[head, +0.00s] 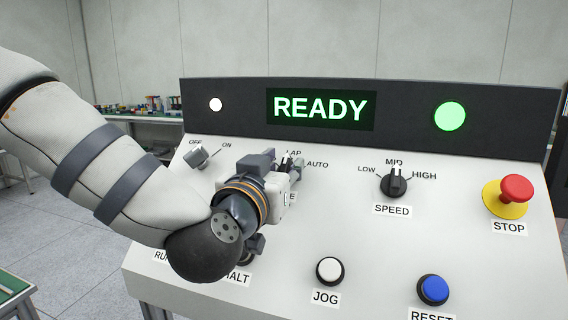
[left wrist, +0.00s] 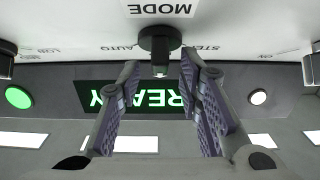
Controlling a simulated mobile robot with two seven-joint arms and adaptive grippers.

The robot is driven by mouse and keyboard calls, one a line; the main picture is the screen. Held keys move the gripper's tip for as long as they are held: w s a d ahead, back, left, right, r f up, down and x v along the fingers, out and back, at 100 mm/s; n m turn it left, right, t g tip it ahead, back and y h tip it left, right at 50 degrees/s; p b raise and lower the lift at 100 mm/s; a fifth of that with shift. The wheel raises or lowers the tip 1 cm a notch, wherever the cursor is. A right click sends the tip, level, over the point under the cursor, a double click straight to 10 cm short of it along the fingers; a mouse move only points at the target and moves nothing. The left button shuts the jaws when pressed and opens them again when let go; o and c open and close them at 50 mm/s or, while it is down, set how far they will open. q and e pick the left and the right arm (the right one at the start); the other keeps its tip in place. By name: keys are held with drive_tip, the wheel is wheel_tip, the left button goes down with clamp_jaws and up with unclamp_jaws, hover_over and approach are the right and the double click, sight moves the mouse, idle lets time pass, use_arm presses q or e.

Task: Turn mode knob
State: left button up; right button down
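The mode knob (left wrist: 158,42) is black and round with a raised grip bar. It shows in the left wrist view, upside down, under the label MODE. My left gripper (left wrist: 160,68) is open there, one finger on each side of the knob's bar, with visible gaps between the fingers and the bar. In the head view my left gripper (head: 292,170) is at the panel's left-middle, and it covers most of the knob and part of its label. The AUTO mark shows to the right of the gripper. My right gripper is in neither view.
The sloped white panel (head: 380,240) also carries an OFF/ON switch (head: 202,156), a speed knob (head: 394,183), a red stop button (head: 516,188), a white jog button (head: 329,270) and a blue reset button (head: 434,289).

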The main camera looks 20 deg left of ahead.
use_arm(q)
clamp_jaws()
drive_tip(key=shift+n+y, duration=0.5)
drive_tip(key=n+y, duration=0.1)
drive_tip(key=n, duration=0.1)
drive_tip(key=n+g+y, duration=0.1)
drive_tip(key=n+y, duration=0.3)
drive_tip(key=shift+d+r+n+g, duration=0.1)
drive_tip(key=shift+d+n+g, duration=0.2)
drive_tip(key=shift+d+n, duration=0.1)
drive_tip(key=n+g+y, duration=0.2)
drive_tip(key=n, duration=0.1)
drive_tip(key=n+g+y, duration=0.2)
drive_tip(key=n, duration=0.1)
drive_tip(key=shift+w+d+r+n, duration=0.1)
drive_tip(key=shift+w+n, duration=0.05)
drive_tip(key=shift+n, duration=0.15)
unclamp_jaws()
drive_tip(key=shift+w, duration=0.1)
